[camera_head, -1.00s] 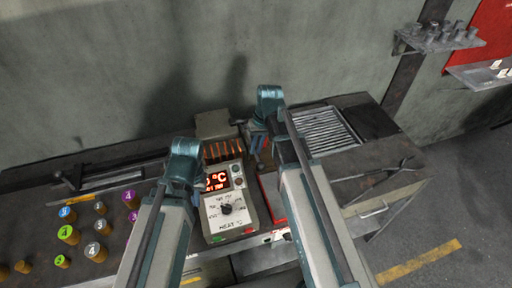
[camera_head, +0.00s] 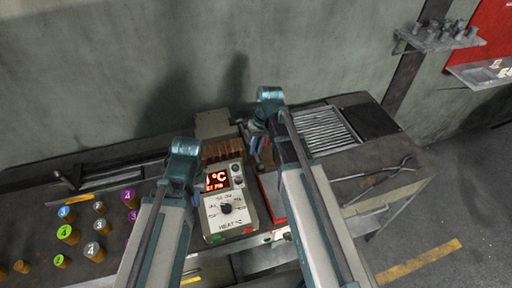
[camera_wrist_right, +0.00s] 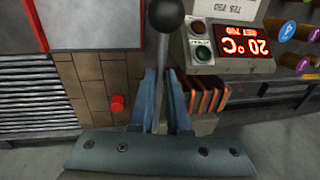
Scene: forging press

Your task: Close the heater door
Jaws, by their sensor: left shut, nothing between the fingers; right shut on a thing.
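The heater (camera_head: 226,203) is a grey box with a red lit display and a dial, at the middle of the bench in the head view. Behind the panel its glowing orange bars (camera_head: 222,151) are uncovered, with a grey block (camera_head: 212,124) at their back; I cannot tell if that block is the door. My right gripper (camera_head: 256,140) is beside the bars, on their right. In the right wrist view it (camera_wrist_right: 160,115) is shut on a thin rod with a black ball knob (camera_wrist_right: 165,15). My left gripper (camera_head: 177,188) is left of the panel, shut and empty, its fingers mostly hidden.
Several numbered cylinders (camera_head: 68,233) stand on the bench at the left. A red-edged plate (camera_head: 270,190) lies right of the heater. A slatted grille (camera_head: 322,129) and tongs (camera_head: 375,170) are further right. The wall is close behind.

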